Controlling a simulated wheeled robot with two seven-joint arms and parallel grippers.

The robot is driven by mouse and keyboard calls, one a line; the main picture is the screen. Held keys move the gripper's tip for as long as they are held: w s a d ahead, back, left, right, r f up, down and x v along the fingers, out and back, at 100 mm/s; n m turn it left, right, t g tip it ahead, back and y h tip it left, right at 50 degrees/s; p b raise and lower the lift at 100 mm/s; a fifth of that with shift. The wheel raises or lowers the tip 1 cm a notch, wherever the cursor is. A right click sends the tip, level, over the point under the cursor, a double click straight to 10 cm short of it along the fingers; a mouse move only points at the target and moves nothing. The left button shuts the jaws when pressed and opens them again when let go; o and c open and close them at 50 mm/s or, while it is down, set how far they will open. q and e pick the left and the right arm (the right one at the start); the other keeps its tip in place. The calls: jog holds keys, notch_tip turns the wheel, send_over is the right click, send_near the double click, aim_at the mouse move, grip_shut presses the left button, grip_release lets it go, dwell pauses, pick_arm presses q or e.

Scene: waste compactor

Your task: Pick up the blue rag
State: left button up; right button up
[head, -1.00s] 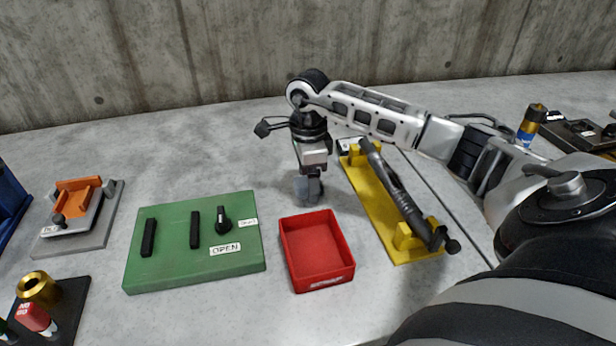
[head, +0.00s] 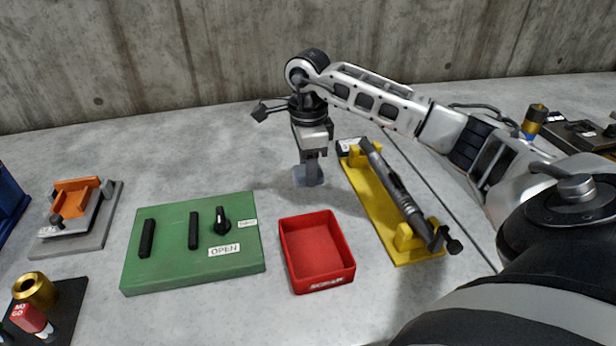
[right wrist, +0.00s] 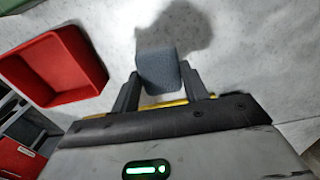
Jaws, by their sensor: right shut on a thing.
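The blue rag, a small blue-grey block-like piece, is between the fingers of my right gripper (head: 312,178). In the head view the rag (head: 300,176) shows partly behind the fingers, behind the red tray. In the right wrist view the rag (right wrist: 158,68) sits between the two dark fingertips of my right gripper (right wrist: 160,85), which are shut on it. A dark shadow lies on the table just beyond it. How far the rag is above the table is hard to tell. My left gripper is not in view.
A red tray (head: 345,272) stands in front of the gripper. A green panel (head: 180,270) with black handles is to its left. A yellow stand (head: 372,200) holding a dark tool is close on the right. The grey table is clear behind, up to the concrete wall.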

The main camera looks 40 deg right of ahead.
jog(key=s+a+r+b, duration=0.1)
jog(key=s+a+r, duration=0.6)
jog(key=s+r, duration=0.2)
jog(key=s, duration=0.2)
jog(key=shift+s+a+r, duration=0.3)
jog(key=shift+a+r, duration=0.05)
jog(key=shift+r, duration=0.05)
